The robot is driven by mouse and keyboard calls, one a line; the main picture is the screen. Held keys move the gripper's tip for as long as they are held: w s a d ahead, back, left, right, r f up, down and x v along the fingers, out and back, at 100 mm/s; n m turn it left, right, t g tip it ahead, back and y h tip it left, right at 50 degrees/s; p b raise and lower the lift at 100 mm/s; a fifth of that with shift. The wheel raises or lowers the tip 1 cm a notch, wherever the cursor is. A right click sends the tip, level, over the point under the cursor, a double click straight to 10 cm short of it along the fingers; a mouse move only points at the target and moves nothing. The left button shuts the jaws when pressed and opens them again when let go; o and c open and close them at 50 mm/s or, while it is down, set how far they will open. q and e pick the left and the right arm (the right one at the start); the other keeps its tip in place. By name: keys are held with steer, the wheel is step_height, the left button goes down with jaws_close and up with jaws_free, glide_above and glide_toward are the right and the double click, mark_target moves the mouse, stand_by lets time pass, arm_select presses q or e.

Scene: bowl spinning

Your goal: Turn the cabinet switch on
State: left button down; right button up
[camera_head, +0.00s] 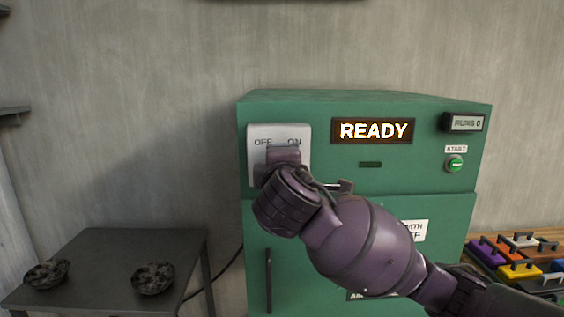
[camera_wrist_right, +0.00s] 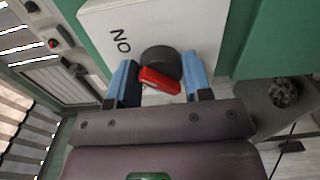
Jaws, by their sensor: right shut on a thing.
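The green cabinet (camera_head: 340,177) stands against the wall with a lit READY display (camera_head: 373,131). Its white switch plate (camera_head: 256,150) is at the upper left, marked OFF and ON. My right gripper (camera_wrist_right: 159,84) is in front of the plate, its blue fingers on either side of the switch, a dark round knob (camera_wrist_right: 158,57) with a red lever (camera_wrist_right: 160,81). It is shut on the switch. In the head view my right wrist hides the knob and the fingertips. The ON mark (camera_wrist_right: 121,41) shows in the wrist view. My left gripper is not in view.
A dark table (camera_head: 115,250) with two speckled bowls (camera_head: 46,274) (camera_head: 153,278) stands left of the cabinet. A green START button (camera_head: 455,164) and a RUNS 0 counter (camera_head: 464,123) are at the cabinet's upper right. Coloured handled blocks (camera_head: 519,271) lie at the far right.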

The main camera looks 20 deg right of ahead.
stand_by(0.4)
steer(key=o, duration=0.9)
steer(key=v, duration=1)
steer(key=shift+s+a+b, duration=0.1)
steer(key=shift+s+b, duration=0.25)
steer(key=shift+s, duration=0.05)
